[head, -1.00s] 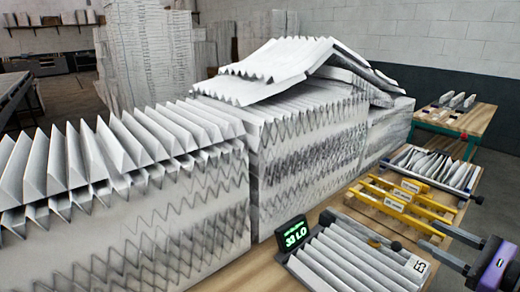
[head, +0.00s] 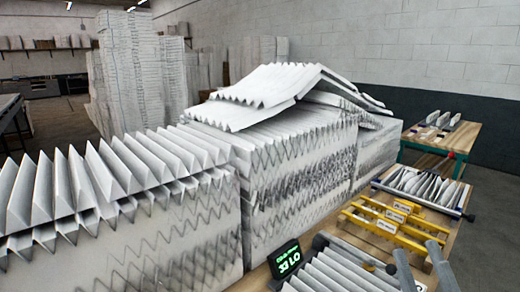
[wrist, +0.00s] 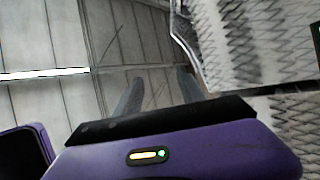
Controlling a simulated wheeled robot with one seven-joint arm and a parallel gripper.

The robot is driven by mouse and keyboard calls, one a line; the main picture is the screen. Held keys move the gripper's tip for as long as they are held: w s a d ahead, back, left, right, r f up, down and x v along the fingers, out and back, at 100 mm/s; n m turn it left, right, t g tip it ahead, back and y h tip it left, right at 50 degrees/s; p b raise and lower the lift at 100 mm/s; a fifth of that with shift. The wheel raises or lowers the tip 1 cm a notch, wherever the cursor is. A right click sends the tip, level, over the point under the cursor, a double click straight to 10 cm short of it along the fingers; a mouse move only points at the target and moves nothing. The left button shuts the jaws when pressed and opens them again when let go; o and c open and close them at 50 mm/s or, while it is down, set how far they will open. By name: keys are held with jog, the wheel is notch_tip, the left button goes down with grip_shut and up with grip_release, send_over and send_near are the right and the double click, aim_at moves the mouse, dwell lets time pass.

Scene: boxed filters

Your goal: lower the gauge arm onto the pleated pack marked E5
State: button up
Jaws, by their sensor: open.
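A white pleated pack (head: 335,275) lies on the bench at the bottom of the head view, its front cut off. Its E5 label, readable earlier, is now at or beyond the bottom edge. A small black display (head: 286,261) beside it reads 33 LO in green. The dark gauge arm (head: 355,253) extends over the pack and ends in a dark knob (head: 392,269); I cannot tell whether it touches the pleats. My gripper (head: 417,248) is open and empty, with its grey fingers just right of the knob. The wrist view shows both fingers (wrist: 160,85) apart, nothing between them.
Large stacks of pleated white filters (head: 305,165) fill the left and middle. Yellow frames (head: 385,226) lie on the bench behind the pack, with a tray of pleated pieces (head: 425,185) beyond. A second wooden table (head: 450,137) stands at the back right.

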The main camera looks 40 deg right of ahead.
jog(key=s+a+f+m+g+y, duration=0.1)
jog(key=a+f+m+g+y, duration=0.1)
jog(key=a+f, duration=0.3)
jog(key=s+a+f+m+g+y, duration=0.2)
jog(key=a+f+m+y, duration=0.2)
jog(key=a+f, duration=0.2)
jog(key=s+a+f+m+g+y, duration=0.2)
jog(key=a+f, duration=0.3)
jog(key=a, duration=0.4)
jog(key=shift+s+a+f+m+y, duration=0.15)
jog(key=shift+f+m+y, duration=0.25)
jog(key=shift+m+y, duration=0.25)
jog(key=s+a+f+n+g+y, duration=0.1)
jog(key=s+a+f+n+y, duration=0.1)
jog(key=s+a+y, duration=0.1)
jog(key=shift+s+a, duration=0.5)
jog(key=shift+a, duration=0.15)
